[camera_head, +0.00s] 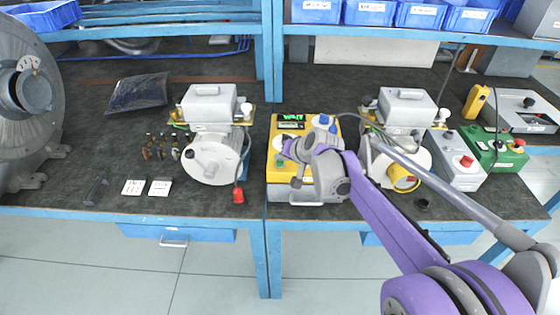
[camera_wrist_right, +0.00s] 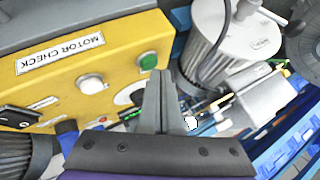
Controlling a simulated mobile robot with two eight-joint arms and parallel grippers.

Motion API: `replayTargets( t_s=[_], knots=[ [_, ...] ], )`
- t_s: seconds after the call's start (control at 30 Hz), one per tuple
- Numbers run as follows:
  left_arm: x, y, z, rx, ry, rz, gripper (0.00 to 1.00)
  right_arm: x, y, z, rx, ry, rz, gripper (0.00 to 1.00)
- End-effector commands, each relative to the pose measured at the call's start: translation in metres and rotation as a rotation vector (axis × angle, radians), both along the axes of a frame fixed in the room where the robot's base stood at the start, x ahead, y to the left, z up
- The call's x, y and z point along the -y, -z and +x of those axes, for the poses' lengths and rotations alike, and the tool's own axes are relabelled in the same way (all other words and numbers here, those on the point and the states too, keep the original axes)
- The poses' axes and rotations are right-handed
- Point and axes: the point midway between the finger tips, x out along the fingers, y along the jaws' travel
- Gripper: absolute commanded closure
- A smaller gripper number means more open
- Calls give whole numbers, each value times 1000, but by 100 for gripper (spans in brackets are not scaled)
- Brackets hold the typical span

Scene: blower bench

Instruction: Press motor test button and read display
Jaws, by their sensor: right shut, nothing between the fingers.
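The yellow motor check box (camera_head: 278,186) stands at the middle of the bench. Its small display (camera_head: 291,116) at the back shows green text that appears to read WAIT. In the right wrist view the box (camera_wrist_right: 58,78) carries an upside-down MOTOR CHECK label (camera_wrist_right: 60,53), a white round button (camera_wrist_right: 90,84) and a green button (camera_wrist_right: 149,61). My right gripper (camera_head: 287,150) is over the box and hides part of its panel. Its fingers (camera_wrist_right: 159,76) are shut and empty, with tips close to the green button; contact cannot be told. My left gripper is not in view.
Blower motors with grey boxes stand left (camera_head: 212,160) and right (camera_head: 412,150) of the yellow box. A green box (camera_head: 492,150) and a grey box with a red button (camera_head: 455,170) are further right. Blue bins (camera_head: 368,12) line the shelf.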

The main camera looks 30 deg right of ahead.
Motion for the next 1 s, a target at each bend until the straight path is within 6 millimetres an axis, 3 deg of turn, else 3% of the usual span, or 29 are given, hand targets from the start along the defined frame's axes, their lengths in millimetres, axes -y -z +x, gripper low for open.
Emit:
replayTargets(
  t_s=[0.1,0.57,1.0],
  knots=[
    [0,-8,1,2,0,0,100,0,-9,0,1,1,0,100],
    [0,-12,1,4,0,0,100,0,-13,0,1,1,0,100],
    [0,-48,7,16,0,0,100,0,-56,0,1,1,0,100]
  ],
)
